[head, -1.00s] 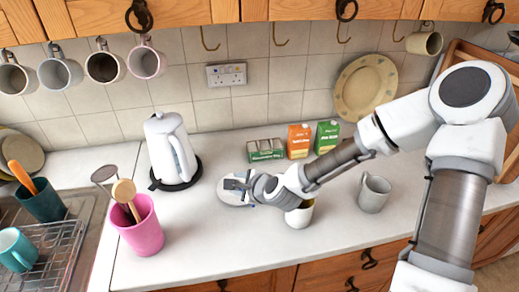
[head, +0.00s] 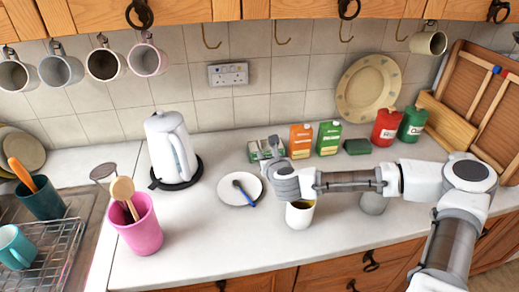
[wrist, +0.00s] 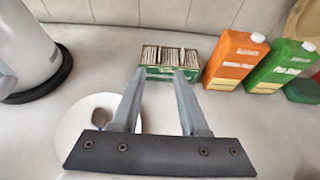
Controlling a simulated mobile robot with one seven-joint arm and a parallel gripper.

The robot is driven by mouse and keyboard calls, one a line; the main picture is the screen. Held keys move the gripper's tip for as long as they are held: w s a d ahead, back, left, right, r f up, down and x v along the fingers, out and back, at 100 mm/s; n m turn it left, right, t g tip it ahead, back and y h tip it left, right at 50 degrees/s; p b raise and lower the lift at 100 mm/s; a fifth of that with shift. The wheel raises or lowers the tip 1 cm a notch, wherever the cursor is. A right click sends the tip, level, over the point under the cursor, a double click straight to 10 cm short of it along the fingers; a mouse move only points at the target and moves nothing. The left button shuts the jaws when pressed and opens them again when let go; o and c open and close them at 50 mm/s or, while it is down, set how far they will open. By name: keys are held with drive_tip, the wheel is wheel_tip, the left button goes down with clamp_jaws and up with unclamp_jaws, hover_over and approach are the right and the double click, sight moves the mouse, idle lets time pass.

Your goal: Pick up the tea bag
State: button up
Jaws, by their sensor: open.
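A green box of tea bags (wrist: 144,73) stands open on the worktop, with several pale tea bags (wrist: 172,54) packed upright in rows. In the head view the box (head: 254,152) is partly hidden by my gripper (head: 270,146). In the wrist view my gripper (wrist: 160,73) is open and empty. Its fingertips point at the near side of the box and overlap its lower edge in the picture. I cannot tell whether they touch it.
A white plate (head: 228,192) with a blue-handled spoon (head: 243,192) lies left of my gripper. A white mug (head: 300,217) stands below my wrist. Orange (head: 301,141) and green (head: 328,138) cartons stand right of the box. A white kettle (head: 170,150) stands left.

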sight(261, 148)
drive_tip(key=p+x, duration=0.1)
drive_tip(key=x, duration=1.1)
drive_tip(key=shift+r, duration=0.15)
clamp_jaws()
